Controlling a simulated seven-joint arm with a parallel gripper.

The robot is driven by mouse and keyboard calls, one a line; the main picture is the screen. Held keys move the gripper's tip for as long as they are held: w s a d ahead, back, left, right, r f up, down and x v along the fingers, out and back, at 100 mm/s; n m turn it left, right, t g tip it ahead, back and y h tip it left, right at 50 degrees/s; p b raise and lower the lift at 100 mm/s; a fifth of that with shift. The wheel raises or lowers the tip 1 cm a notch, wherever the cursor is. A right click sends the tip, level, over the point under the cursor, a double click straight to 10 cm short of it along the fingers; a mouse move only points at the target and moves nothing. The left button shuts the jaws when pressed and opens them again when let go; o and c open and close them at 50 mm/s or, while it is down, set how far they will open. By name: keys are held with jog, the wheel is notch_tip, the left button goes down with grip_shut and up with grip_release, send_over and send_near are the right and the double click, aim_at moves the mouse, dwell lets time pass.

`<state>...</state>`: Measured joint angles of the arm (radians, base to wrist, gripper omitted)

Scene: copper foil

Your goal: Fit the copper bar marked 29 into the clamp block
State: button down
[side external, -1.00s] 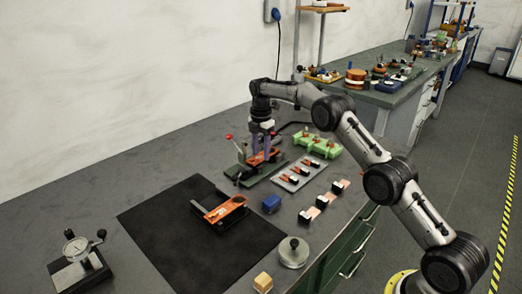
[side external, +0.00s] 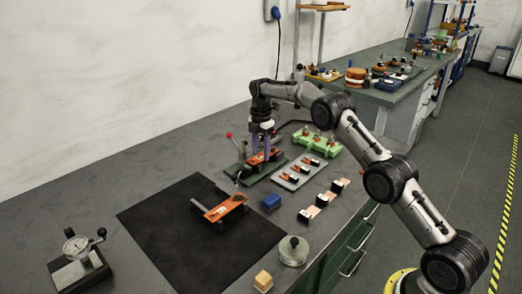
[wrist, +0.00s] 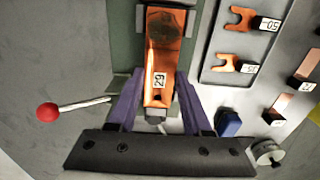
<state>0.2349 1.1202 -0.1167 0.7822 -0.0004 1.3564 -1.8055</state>
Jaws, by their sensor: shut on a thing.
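The copper bar marked 29 (wrist: 160,60) lies lengthwise between the two purple fingers of my gripper (wrist: 158,92), which are shut on it near its labelled end. Its far part lies between two grey side walls of the clamp block (wrist: 188,22), over a green base. In the side external view my gripper (side external: 262,148) points down at the clamp block (side external: 247,175), with the orange bar (side external: 256,160) at its tips. A lever with a red knob (wrist: 47,112) sticks out to the left. I cannot tell whether the bar is fully seated.
A grey tray (side external: 287,183) of small marked copper pieces and a green rack (side external: 318,143) stand to the right. A blue block (side external: 271,202) is nearer. A black fixture with an orange piece (side external: 222,209) sits on the black mat (side external: 165,217). A dial gauge (side external: 78,255) stands front left.

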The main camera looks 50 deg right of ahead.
jog(key=shift+f, duration=0.2)
dwell(0.6)
jog(key=c, duration=0.7)
grip_release()
jog(key=shift+o, duration=0.2)
jog(key=shift+r, duration=0.1)
jog(key=shift+r, duration=1.4)
jog(key=o, duration=0.6)
jog(key=shift+c, duration=0.2)
